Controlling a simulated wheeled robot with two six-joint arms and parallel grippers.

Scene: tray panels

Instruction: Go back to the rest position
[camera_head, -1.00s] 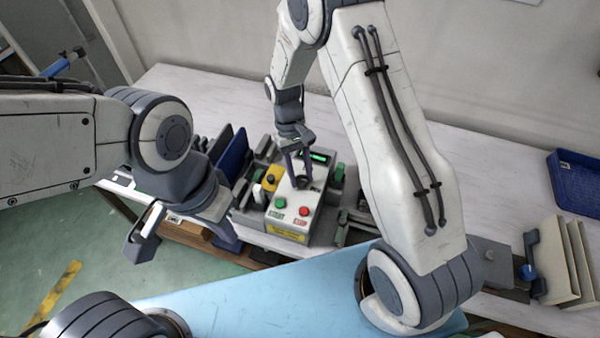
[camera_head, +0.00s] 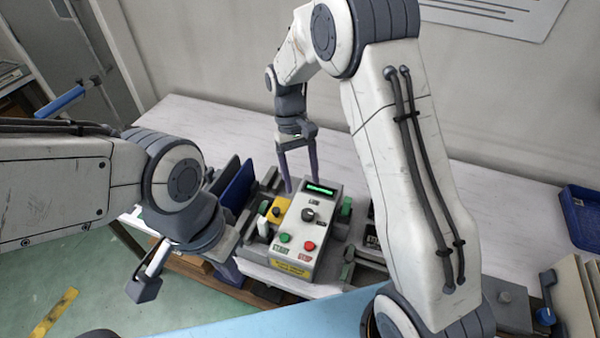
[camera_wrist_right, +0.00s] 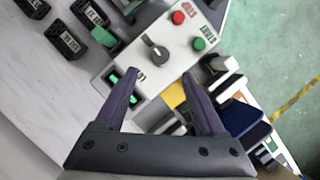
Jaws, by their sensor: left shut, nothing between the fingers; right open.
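My right gripper (camera_head: 300,170) is open and empty in the head view, its two fingers pointing down just behind and above the control box. Its fingers also show in the right wrist view (camera_wrist_right: 160,90), apart, with the box beyond them. My left gripper (camera_head: 146,285) is at the lower left, over the floor in front of the table edge, shut and empty. The control box (camera_head: 325,211) has a lit green display, a dark knob (camera_head: 308,214), a green button (camera_head: 284,238) and a red button (camera_head: 309,246). Neither gripper appears to touch it.
Blue panels (camera_head: 238,188) stand left of the box. A blue basket (camera_head: 583,215) is on the right of the white table (camera_head: 500,185). Upright cream boards (camera_head: 575,295) stand at the lower right. The back of the table is mostly clear.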

